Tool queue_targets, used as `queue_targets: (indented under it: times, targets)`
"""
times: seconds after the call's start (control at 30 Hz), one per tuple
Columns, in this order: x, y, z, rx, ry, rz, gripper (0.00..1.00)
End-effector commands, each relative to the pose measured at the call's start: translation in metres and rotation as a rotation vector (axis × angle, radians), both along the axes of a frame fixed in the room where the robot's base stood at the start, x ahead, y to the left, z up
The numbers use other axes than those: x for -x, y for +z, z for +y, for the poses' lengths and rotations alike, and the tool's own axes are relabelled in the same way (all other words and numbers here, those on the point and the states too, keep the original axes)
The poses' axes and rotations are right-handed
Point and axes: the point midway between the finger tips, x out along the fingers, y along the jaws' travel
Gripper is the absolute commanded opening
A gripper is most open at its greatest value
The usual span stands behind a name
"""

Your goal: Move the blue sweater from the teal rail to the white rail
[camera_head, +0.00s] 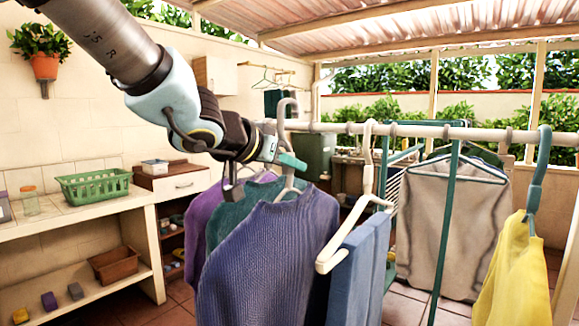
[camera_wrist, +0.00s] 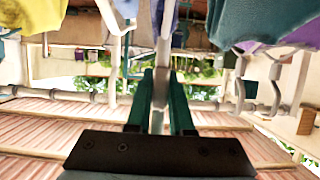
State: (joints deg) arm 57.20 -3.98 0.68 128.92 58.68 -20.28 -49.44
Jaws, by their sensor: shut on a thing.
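The blue knitted sweater (camera_head: 268,255) hangs on a pale hanger in the middle of the head view. My gripper (camera_head: 288,161) is shut on the hanger's neck, just above the sweater's collar. The hanger's hook (camera_head: 287,108) rises by the left part of the white rail (camera_head: 420,130); I cannot tell whether it rests on it. In the wrist view, the teal fingers (camera_wrist: 160,102) close around the pale hanger neck, and the white rail (camera_wrist: 65,95) runs across behind. Teal posts and bars (camera_head: 445,225) stand below the rail; I cannot make out which bar is the teal rail.
Teal and purple garments (camera_head: 204,215) hang close behind the sweater. A white hanger (camera_head: 367,185) with a blue cloth (camera_head: 363,265) is close on its right. A grey garment (camera_head: 450,225) and a yellow one (camera_head: 517,275) hang farther right. A counter with a green basket (camera_head: 93,187) stands left.

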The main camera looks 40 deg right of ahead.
Motion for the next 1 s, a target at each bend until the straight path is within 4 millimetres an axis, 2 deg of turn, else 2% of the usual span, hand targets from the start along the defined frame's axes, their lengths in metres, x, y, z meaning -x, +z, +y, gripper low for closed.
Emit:
queue_targets:
  times: [0.17,0.33,0.8,1.0]
  targets:
    - [0.0,0.001,-0.002,0.002,0.0,-0.001,0.0]
    - [-0.004,0.0,-0.014,0.003,-0.001,0.0,0.0]
    - [-0.022,-0.005,-0.085,0.003,-0.002,-0.001,0.0]
    - [-0.028,-0.007,-0.108,0.005,-0.002,-0.001,0.0]
